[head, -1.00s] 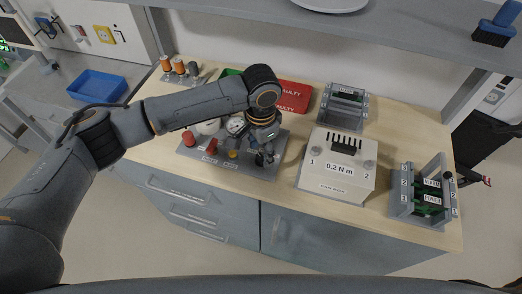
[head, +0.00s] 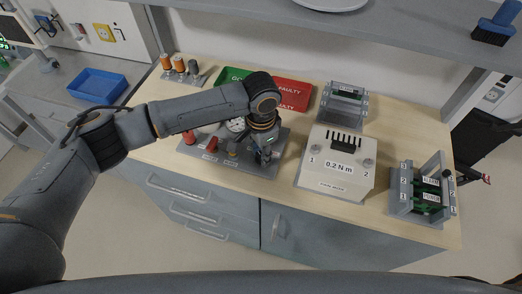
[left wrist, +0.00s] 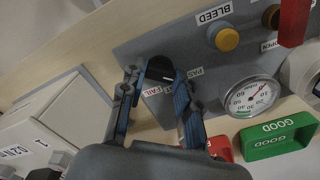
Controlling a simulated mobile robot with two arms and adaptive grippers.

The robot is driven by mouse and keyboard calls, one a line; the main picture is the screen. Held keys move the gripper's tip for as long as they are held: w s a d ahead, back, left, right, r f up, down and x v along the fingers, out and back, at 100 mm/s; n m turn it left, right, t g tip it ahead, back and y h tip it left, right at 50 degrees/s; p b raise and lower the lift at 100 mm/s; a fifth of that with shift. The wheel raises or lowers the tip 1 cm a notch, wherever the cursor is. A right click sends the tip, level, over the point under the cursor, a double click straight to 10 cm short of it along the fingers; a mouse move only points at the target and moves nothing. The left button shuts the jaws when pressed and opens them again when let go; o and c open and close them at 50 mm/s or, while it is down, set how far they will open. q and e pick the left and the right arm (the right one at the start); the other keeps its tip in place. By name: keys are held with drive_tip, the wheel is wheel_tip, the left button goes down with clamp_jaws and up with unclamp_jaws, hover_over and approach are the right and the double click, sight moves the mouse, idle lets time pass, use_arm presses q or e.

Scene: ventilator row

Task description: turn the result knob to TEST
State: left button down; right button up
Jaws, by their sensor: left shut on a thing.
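The result knob (left wrist: 160,68) is a dark knob on the grey test panel (left wrist: 125,50). In the left wrist view it lies between my left gripper's fingers (left wrist: 160,95), which are shut on it. PASS and FAIL labels and a partly covered label ending in ST are beside it. The knob's pointer direction cannot be read clearly. In the head view my left gripper (head: 265,153) is at the right end of the panel (head: 240,168) and largely hides the knob. My right gripper is not seen.
A gauge (left wrist: 251,97) and the yellow BLEED button (left wrist: 227,39) sit near the knob. Green (head: 232,75) and red (head: 292,94) trays lie behind. A white 0.2 N m box (head: 335,175) stands close on the right, with a slotted rack (head: 402,190) beyond.

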use_arm(q)
drive_tip(key=shift+r+m+p, duration=0.15)
drive_tip(key=shift+m+p, duration=0.55)
drive_tip(key=shift+m, duration=0.1)
drive_tip(key=m+p, duration=0.1)
drive_tip(key=m, duration=0.1)
drive_tip(key=shift+m, duration=0.3)
drive_tip(key=shift+m+p, duration=0.7)
drive_tip(key=shift+m, duration=0.5)
drive_tip(key=shift+m+p, duration=0.35)
drive_tip(key=shift+m, duration=1.15)
drive_tip(key=c, duration=1)
unclamp_jaws()
drive_tip(key=shift+o, duration=0.2)
